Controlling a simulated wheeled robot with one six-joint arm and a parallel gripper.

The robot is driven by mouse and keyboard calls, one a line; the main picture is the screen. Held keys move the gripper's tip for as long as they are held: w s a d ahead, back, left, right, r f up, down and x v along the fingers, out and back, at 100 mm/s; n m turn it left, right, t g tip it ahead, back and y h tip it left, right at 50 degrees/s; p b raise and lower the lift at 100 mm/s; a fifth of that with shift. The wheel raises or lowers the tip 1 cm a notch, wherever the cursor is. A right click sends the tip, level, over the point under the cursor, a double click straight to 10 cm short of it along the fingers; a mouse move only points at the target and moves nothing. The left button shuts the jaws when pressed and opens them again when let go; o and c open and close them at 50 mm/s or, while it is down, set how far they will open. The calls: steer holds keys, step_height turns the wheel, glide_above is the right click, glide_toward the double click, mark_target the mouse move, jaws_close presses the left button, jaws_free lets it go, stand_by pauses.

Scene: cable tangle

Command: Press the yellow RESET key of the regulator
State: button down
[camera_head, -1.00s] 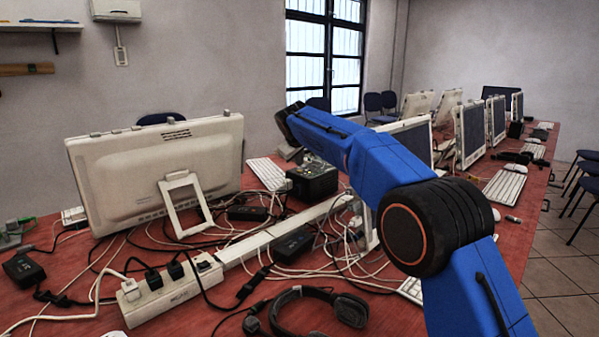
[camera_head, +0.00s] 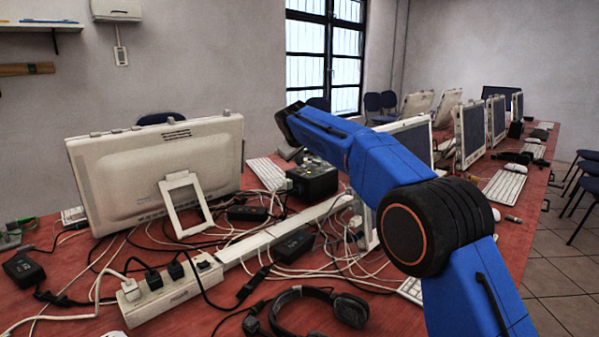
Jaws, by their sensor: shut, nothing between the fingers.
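The regulator (camera_head: 313,181) is a dark box standing on the red table, just right of the white keyboard and below my forearm in the picture. Small light marks show on its top, but I cannot make out the yellow RESET key or its lettering. My blue arm enters at the lower right, bends at a black joint, and reaches up and left to a dark wrist joint above and left of the regulator. My gripper does not show clearly; the arm seems to hide it. I cannot tell whether anything touches the regulator.
A white monitor (camera_head: 160,172) stands at left, its back toward me. A white power strip (camera_head: 172,290), a headset (camera_head: 318,310), black adapters and tangled cables cover the front of the table. A keyboard (camera_head: 268,174) lies left of the regulator. More monitors stand along the table at right.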

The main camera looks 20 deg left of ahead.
steer(key=shift+f, duration=0.2)
stand_by(0.5)
steer(key=shift+f, duration=0.2)
steer(key=shift+f, duration=0.45)
stand_by(1.0)
steer(key=shift+r, duration=0.85)
steer(key=shift+r, duration=2.5)
